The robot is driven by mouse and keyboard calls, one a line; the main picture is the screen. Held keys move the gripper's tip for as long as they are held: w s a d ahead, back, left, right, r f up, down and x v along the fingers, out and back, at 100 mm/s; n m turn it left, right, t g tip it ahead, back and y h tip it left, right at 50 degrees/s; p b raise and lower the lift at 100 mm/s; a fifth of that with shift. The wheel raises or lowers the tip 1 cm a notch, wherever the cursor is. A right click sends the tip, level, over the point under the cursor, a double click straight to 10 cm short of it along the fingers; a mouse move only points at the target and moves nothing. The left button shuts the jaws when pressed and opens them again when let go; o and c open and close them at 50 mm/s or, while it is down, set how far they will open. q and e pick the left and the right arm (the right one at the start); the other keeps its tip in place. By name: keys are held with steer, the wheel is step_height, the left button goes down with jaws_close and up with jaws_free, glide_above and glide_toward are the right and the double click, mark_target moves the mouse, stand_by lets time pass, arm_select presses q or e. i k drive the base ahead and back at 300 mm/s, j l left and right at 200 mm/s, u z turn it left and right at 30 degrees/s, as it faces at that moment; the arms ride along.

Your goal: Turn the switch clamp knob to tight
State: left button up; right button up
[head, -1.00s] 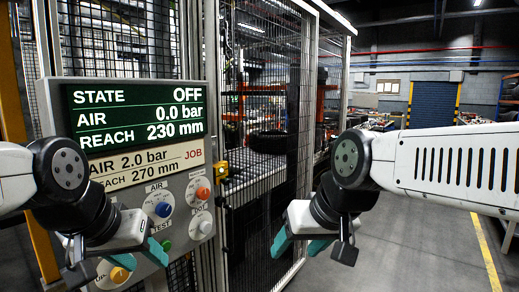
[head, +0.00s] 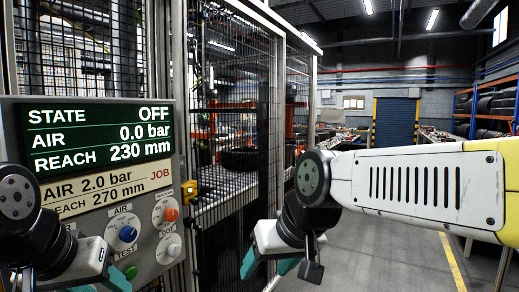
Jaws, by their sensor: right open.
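A control panel (head: 150,270) stands at the left. It carries a blue knob (head: 127,233) under the label AIR, an orange knob (head: 170,214) at the upper right, and a pale grey knob (head: 172,247) below the orange one. Their small labels are too blurred to tell which knob is the switch clamp. My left gripper (head: 100,284) is low in front of the panel, left of and below the blue knob; its teal tips are partly cut off by the bottom edge. My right gripper (head: 268,267) is open and empty, right of the panel and apart from it.
The panel's display (head: 95,137) reads STATE OFF, AIR 0.0 bar, REACH 230 mm; a job card (head: 105,187) reads AIR 2.0 bar, REACH 270 mm. A green TEST button (head: 130,271) sits below the blue knob. A mesh fence (head: 235,100) stands behind. Open floor lies right.

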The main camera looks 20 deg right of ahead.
mark_target(189, 222)
steer(key=u, duration=1.25)
steer(key=l+u, duration=0.7)
steer(key=u, duration=0.15)
steer(key=l+u, duration=0.45)
steer(key=k+l+u, duration=0.1)
steer(key=l+u, duration=0.15)
steer(key=u, duration=0.15)
steer(key=k+l+u, duration=0.15)
steer(key=u, duration=0.3)
steer(key=k+l+u, duration=0.5)
steer(key=k+l, duration=0.95)
steer(key=k, duration=0.15)
steer(key=k+l, duration=0.25)
steer(key=l, duration=0.25)
steer(key=k+z, duration=0.05)
